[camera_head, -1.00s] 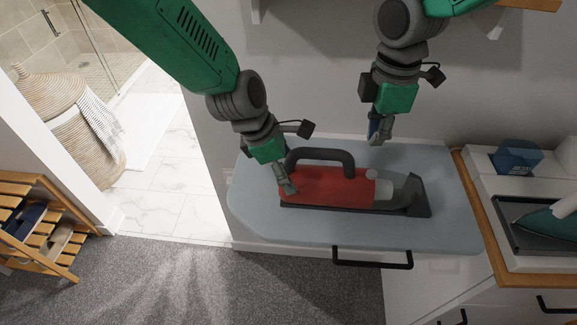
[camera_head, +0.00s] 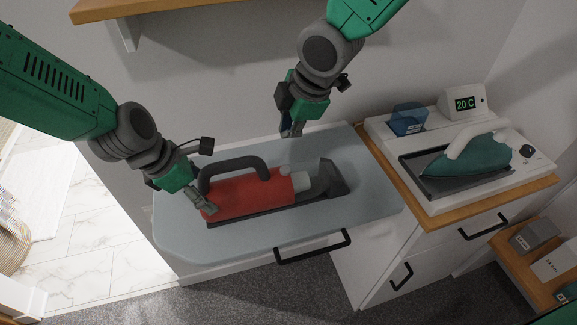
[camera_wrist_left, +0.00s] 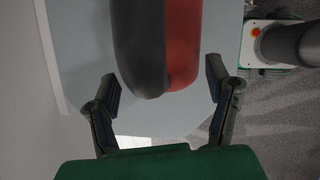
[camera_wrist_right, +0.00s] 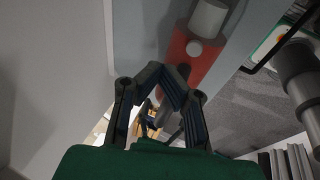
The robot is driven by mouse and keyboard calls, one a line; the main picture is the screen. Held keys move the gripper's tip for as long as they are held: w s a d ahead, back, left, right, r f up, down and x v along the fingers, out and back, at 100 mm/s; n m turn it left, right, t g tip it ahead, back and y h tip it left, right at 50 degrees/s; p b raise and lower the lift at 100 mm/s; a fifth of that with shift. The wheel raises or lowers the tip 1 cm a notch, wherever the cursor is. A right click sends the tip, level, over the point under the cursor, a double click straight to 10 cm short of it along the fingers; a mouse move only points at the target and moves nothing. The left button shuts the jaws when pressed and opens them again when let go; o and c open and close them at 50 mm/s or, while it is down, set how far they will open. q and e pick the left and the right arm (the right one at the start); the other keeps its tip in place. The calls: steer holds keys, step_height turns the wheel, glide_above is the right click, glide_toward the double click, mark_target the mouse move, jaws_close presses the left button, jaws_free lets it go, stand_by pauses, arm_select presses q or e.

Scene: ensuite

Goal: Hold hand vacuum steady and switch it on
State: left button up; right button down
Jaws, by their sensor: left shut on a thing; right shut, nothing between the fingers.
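The hand vacuum (camera_head: 245,196) lies on the pale blue-grey ironing-board-like top, with a red body, dark loop handle (camera_head: 232,163) and dark nozzle at right. A small pale round button (camera_head: 285,171) sits on its body near the nozzle; it also shows in the right wrist view (camera_wrist_right: 194,48). My left gripper (camera_head: 200,204) is shut on the rear end of the vacuum; in the left wrist view its fingers (camera_wrist_left: 165,88) stand on both sides of that end. My right gripper (camera_head: 291,132) is shut and empty, above and behind the button, apart from it; its fingertips (camera_wrist_right: 174,76) meet.
The board (camera_head: 370,205) has free room around the vacuum. A teal iron (camera_head: 465,158) rests on a white station at the right, with a blue container (camera_head: 407,118) behind. A wooden shelf (camera_head: 130,8) hangs on the wall above. A dark drawer handle (camera_head: 312,246) juts out in front.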

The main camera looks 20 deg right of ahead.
mark_target(285, 170)
arm_select(q)
steer(key=shift+d, duration=0.1)
arm_select(e)
steer(key=r+t+y, duration=0.1)
steer(key=s+t+y, duration=0.1)
steer(key=s+r+m+t+y, duration=0.1)
steer(key=shift+d+r+y, duration=0.25)
steer(key=shift+r+y, duration=0.1)
steer(key=shift+y, duration=0.05)
steer(key=shift+f, duration=0.15)
steer(key=shift+f, duration=4.3)
steer(key=shift+f, duration=0.1)
steer(key=shift+f, duration=0.25)
